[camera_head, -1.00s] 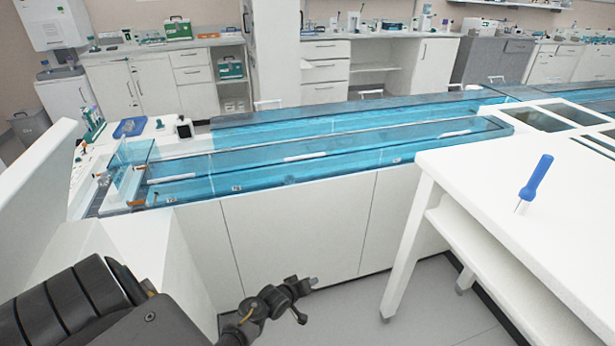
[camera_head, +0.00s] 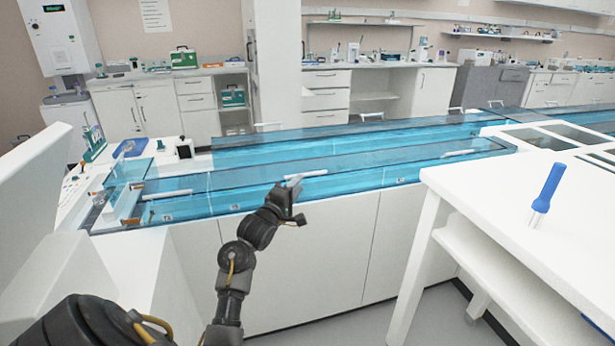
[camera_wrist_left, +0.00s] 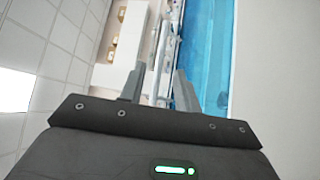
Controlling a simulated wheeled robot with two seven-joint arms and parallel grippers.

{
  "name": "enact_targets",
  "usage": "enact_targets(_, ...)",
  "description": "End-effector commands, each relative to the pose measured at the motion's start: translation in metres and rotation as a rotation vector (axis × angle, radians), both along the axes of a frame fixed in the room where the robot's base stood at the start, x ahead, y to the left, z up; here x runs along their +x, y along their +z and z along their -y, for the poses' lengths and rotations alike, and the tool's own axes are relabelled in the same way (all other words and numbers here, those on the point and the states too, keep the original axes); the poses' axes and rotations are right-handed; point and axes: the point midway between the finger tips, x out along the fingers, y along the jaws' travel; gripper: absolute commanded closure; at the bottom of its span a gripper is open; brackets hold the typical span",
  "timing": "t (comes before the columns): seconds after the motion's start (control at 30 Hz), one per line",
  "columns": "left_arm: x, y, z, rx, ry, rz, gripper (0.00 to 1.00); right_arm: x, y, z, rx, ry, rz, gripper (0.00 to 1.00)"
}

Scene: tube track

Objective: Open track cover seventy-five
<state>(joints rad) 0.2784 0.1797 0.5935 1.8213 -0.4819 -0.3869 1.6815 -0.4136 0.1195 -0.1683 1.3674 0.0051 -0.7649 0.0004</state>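A row of translucent blue track covers (camera_head: 345,184) runs along the near side of the white bench. White bar handles lie on the covers: one at the left (camera_head: 167,194), one in the middle (camera_head: 318,174), partly behind my gripper, and one at the right (camera_head: 457,153). Small number labels (camera_head: 167,217) show on the front face but are too small to read surely. My left gripper (camera_head: 297,198) is in front of the near cover edge, by the middle handle; contact cannot be told. My right gripper is out of view.
A white table (camera_head: 500,190) with a blue-handled tool (camera_head: 547,187) stands at the right. A clear-walled station (camera_head: 118,200) stands at the track's left end. White cabinet fronts (camera_head: 290,265) drop below the track, with open floor before the table.

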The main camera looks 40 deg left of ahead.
Motion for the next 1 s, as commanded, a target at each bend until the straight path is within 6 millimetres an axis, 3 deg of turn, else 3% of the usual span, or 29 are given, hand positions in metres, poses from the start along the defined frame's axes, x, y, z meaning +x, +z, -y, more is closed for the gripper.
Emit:
enact_targets(0.1, 0.024, 0.004, -0.004, 0.000, -0.002, 0.000, 0.68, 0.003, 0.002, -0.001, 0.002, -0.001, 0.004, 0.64)
enact_targets(0.33, 0.056, 0.008, -0.009, 0.000, -0.001, 0.000, 0.68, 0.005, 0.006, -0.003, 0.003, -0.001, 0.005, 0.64)
enact_targets(0.77, 0.066, 0.009, -0.011, 0.002, 0.000, -0.001, 0.68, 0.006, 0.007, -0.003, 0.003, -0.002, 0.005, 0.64)
enact_targets(1.0, 0.066, 0.009, -0.011, 0.002, -0.001, -0.001, 0.98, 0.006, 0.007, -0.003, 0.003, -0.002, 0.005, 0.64)
